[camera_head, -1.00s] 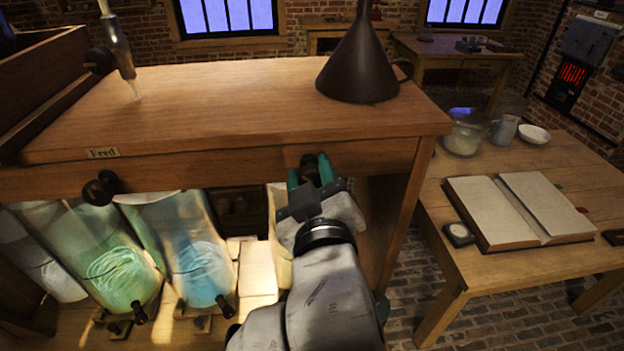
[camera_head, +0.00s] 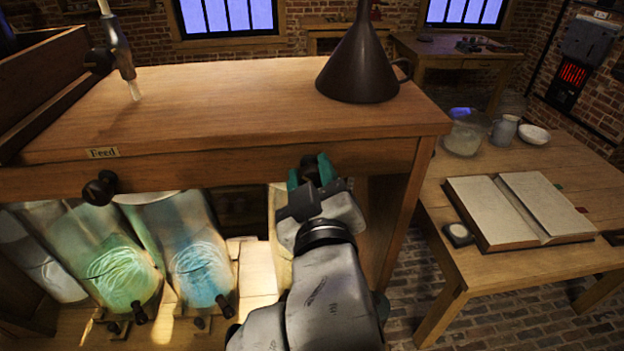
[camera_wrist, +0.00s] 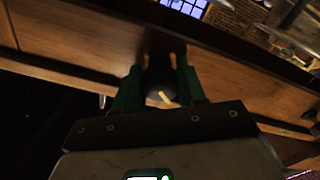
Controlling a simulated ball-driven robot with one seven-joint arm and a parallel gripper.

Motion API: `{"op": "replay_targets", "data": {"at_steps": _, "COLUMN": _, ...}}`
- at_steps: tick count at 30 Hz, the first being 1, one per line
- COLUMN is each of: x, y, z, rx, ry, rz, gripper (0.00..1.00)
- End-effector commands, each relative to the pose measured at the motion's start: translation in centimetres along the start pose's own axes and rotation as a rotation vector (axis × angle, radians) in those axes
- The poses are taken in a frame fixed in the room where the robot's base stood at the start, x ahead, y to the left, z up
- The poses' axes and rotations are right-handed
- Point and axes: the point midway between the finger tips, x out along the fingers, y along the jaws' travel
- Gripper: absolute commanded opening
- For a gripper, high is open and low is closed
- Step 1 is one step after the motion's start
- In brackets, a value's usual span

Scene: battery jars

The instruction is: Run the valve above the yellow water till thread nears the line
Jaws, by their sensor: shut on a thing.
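My gripper (camera_head: 314,174) is at the front rail of the bench, shut on a dark round valve knob (camera_head: 309,170). In the wrist view the green fingers stand on both sides of the dark knob (camera_wrist: 160,82), which carries a pale mark. Below my gripper, a pale yellowish jar (camera_head: 281,222) shows only as a strip; my arm hides most of it. Its water level, thread and line cannot be seen. A second dark valve knob (camera_head: 100,188) sits at the left of the rail. A green-water jar (camera_head: 122,277) and a blue-water jar (camera_head: 200,268) stand below.
A dark funnel (camera_head: 358,65) stands on the bench top (camera_head: 230,105). A glass tap tube (camera_head: 124,62) hangs at the left. An open book (camera_head: 520,209), a jug (camera_head: 504,130) and a bowl (camera_head: 534,134) rest on the right table.

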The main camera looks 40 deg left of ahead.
Motion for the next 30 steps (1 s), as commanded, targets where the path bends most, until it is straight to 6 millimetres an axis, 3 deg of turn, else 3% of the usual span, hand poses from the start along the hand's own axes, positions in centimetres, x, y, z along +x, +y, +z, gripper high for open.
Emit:
{"op": "replay_targets", "data": {"at_steps": 17, "x": 0.01, "y": -0.16, "z": 0.06, "rx": 0.023, "ry": -0.001, "rz": -0.003, "gripper": 0.11}}
{"op": "replay_targets", "data": {"at_steps": 30, "x": 0.0, "y": -0.17, "z": 0.07, "rx": 0.552, "ry": -0.001, "rz": -0.003, "gripper": 0.11}}
